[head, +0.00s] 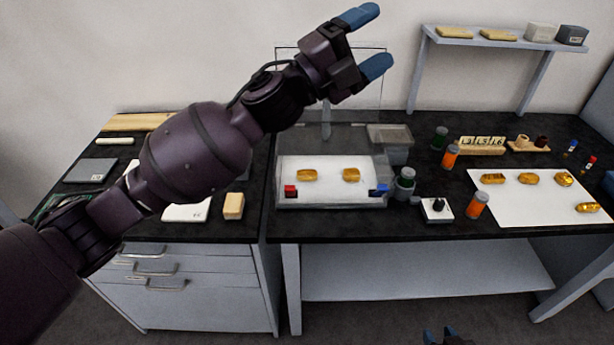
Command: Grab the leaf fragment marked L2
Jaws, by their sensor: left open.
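Several small gold leaf fragments lie on the bench. One fragment (307,175) and another (351,175) lie on a white pad in a clear-sided box. A row of fragments (528,178) lies on a white sheet (515,208) at the right, with one more fragment (588,207) at its lower right. I cannot read an L2 mark on any of them. My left gripper (370,42) is open and empty, raised high before the wall, above and apart from the fragments. Only the tips of my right gripper (445,335) show at the bottom edge; their state is unclear.
A red block (290,191) and a blue block (379,190) sit at the box's front corners. A shelf (480,39) stands behind. My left arm hides part of the left cabinet top.

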